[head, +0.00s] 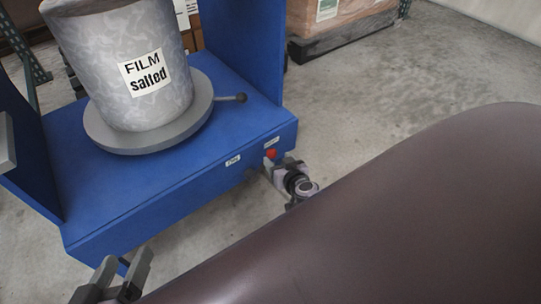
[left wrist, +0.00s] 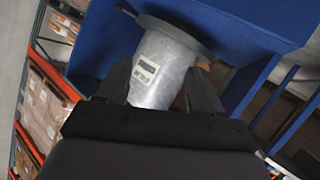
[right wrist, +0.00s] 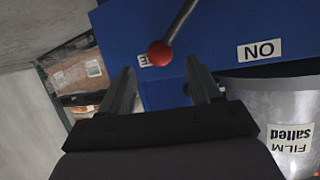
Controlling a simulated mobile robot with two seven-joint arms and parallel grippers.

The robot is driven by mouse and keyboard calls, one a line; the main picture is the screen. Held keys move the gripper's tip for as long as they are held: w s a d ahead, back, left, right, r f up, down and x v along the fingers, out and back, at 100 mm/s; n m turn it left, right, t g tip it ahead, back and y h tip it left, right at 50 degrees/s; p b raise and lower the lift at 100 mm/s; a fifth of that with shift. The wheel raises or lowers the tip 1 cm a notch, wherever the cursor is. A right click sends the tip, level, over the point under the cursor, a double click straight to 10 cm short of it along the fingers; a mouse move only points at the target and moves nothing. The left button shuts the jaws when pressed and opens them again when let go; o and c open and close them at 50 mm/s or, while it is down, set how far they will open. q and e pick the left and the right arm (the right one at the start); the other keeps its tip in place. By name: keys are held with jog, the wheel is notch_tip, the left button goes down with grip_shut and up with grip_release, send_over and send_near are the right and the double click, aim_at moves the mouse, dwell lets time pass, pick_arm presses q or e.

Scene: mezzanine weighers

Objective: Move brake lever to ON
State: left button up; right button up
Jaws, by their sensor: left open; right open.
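The brake lever's red ball knob (head: 271,153) shows at the right end of the blue machine's front face. In the right wrist view, the knob (right wrist: 159,53) sits on a thin dark rod, over the partly hidden label (right wrist: 143,60) whose visible letter looks like E. The ON label (right wrist: 260,50) is upside down, well to the right of the knob there. My right gripper (right wrist: 160,75) is open, with the knob just beyond its fingertips and lined up between them; I see no contact. My left gripper (head: 122,268) is open and empty below the machine's left front.
The blue machine (head: 165,190) carries a grey turntable (head: 150,146) with a large film roll (head: 125,40) on it. A rod with a dark knob (head: 240,98) sticks out beside the turntable. A wrapped pallet load (head: 335,22) stands behind. Floor to the right is clear.

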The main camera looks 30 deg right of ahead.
aim_at(273, 155)
jog(key=b+x, duration=0.1)
jog(key=x, duration=0.2)
jog(key=shift+w+f, duration=0.25)
jog(key=shift+w, duration=0.05)
pick_arm(q)
jog(key=shift+a+f+m+t+b, duration=0.15)
jog(key=shift+a+m+t+b, duration=0.15)
jog(key=shift+a+b, duration=0.2)
pick_arm(e)
jog(key=shift+w+d+f, duration=0.15)
jog(key=shift+w+d, duration=0.05)
jog(key=shift+w, duration=0.35)
jog(key=shift+c, duration=0.3)
grip_shut()
